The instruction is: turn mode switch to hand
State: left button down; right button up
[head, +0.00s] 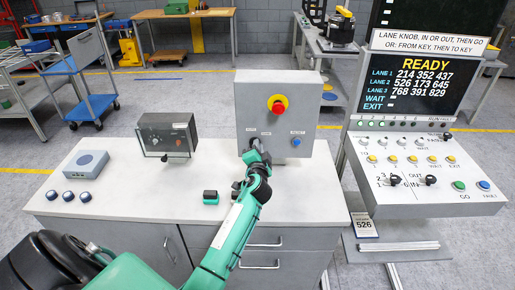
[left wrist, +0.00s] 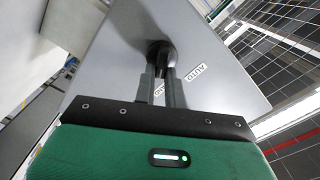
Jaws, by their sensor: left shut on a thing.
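The grey control box (head: 302,88) stands upright on the bench, with a red mushroom button on a yellow ring (head: 278,104) and a blue button (head: 296,142). My left gripper (head: 254,146) reaches the lower left of its face and covers most of the mode switch there. In the left wrist view the black switch knob (left wrist: 160,50) sits between the two fingers of my left gripper (left wrist: 161,75), which are shut on it. An AUTO label (left wrist: 196,73) is right of the knob. Another label (left wrist: 159,89) is partly hidden by a finger. My right gripper is not in view.
A dark box with a clear front (head: 168,136), a grey-blue box (head: 86,163) and several round dark knobs (head: 68,195) are on the bench's left. A small green-and-black piece (head: 210,197) lies near my arm. A display console (head: 420,130) stands right.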

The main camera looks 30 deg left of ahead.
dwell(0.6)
pick_arm(q)
jog(key=c, duration=1.5)
grip_release()
jog(key=shift+o, duration=0.2)
jog(key=b+v, duration=0.4)
jog(key=v, duration=0.9)
jog(key=shift+s+d, duration=0.25)
jog(key=shift+d, duration=0.05)
jog(key=shift+f, duration=0.1)
